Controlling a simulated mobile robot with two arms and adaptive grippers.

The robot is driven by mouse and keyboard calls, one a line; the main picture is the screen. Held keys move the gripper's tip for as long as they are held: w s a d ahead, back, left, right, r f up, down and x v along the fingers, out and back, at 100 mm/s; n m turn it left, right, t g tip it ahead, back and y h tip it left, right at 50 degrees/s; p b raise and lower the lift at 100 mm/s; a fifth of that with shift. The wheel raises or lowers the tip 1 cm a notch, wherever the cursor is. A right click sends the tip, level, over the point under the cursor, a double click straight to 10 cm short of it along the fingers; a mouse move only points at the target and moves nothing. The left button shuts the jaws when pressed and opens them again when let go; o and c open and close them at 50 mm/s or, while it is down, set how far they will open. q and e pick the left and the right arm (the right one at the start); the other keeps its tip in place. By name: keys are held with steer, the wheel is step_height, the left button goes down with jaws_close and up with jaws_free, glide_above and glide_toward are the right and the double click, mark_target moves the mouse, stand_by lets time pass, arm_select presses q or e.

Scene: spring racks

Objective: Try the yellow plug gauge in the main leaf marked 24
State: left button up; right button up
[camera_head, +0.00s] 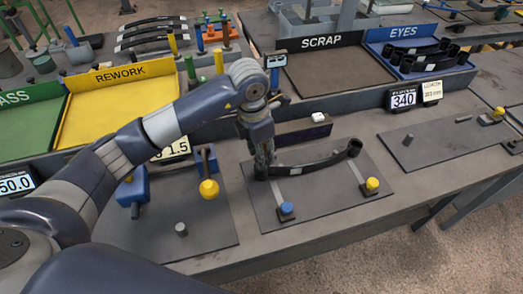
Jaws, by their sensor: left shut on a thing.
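A black curved leaf (318,161) lies over a dark plate on the near bench. Its right end has a rolled eye (354,147). Its left end is behind my left gripper (263,168), which points down and is shut there, seemingly on the leaf's left end. The grip itself is mostly hidden, and no yellow shows between the fingers. I cannot read a 24 on the leaf. My right gripper is not in view.
The plate (330,205) carries a blue knob (286,209) and a yellow knob (372,184). A blue fixture (134,190) with a yellow ball (209,189) stands left. Behind are the REWORK tray (117,75), SCRAP tray (320,42) and EYES tray (403,33).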

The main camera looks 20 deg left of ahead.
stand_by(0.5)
arm_select(q)
steer(key=shift+r, duration=0.3)
steer(key=shift+f+b, duration=0.1)
steer(key=shift+b, duration=0.2)
stand_by(0.3)
stand_by(0.6)
steer(key=shift+b, duration=0.45)
stand_by(0.7)
steer(key=shift+f, duration=0.2)
stand_by(0.6)
steer(key=shift+r, duration=0.15)
stand_by(0.6)
steer(key=shift+r+p, duration=0.4)
steer(key=shift+r, duration=1)
